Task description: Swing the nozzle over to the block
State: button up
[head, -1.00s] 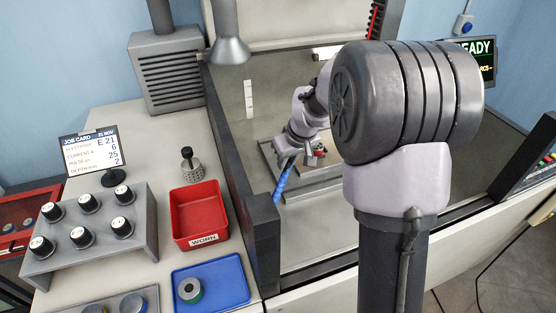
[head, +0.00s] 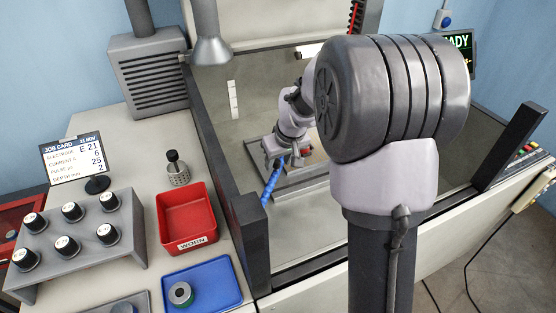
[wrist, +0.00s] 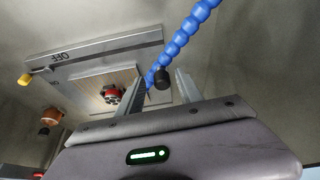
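The nozzle is a blue segmented hose (head: 270,186) that rises from the tank's left front in the head view to my gripper (head: 277,157). In the wrist view the blue hose (wrist: 188,32) comes in from the top right, with a black tip (wrist: 162,79) at the gap between the fingers of my gripper (wrist: 160,82). The fingers stand apart. I cannot tell whether they touch the hose. In the head view my arm partly hides the block.
A grey tank wall post (head: 251,240) stands near the hose. A grey bar (wrist: 90,52) runs along the block's plate. Left of the tank are a red WORN bin (head: 188,245), a blue tray (head: 230,285) and a knob panel (head: 128,250).

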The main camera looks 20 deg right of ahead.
jog(key=p+v, duration=0.5)
jog(key=v, duration=1.2)
jog(key=shift+r, duration=0.15)
